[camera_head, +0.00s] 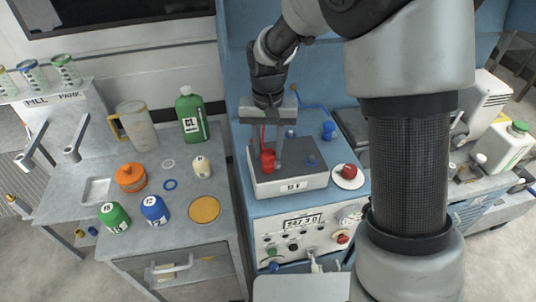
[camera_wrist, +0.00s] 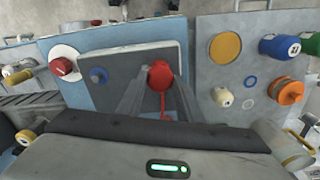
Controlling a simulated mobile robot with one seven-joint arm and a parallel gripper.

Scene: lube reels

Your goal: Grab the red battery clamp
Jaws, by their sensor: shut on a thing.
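The red battery clamp (camera_head: 267,161) stands on the dark top of a white battery box (camera_head: 290,186), at its left side. My gripper (camera_head: 271,152) reaches down from above, its two fingers at the clamp and shut on it. In the wrist view the clamp's round red top (camera_wrist: 160,74) shows between the fingertips of my gripper (camera_wrist: 161,80). A thin red cable (camera_wrist: 163,105) runs from it. The clamp's lower part is hidden, and I cannot tell whether it is lifted off the box.
A blue knob (camera_head: 312,160) is on the box top. A red knob on a white disc (camera_head: 349,176) stands to the right. My arm hides part of the right side.

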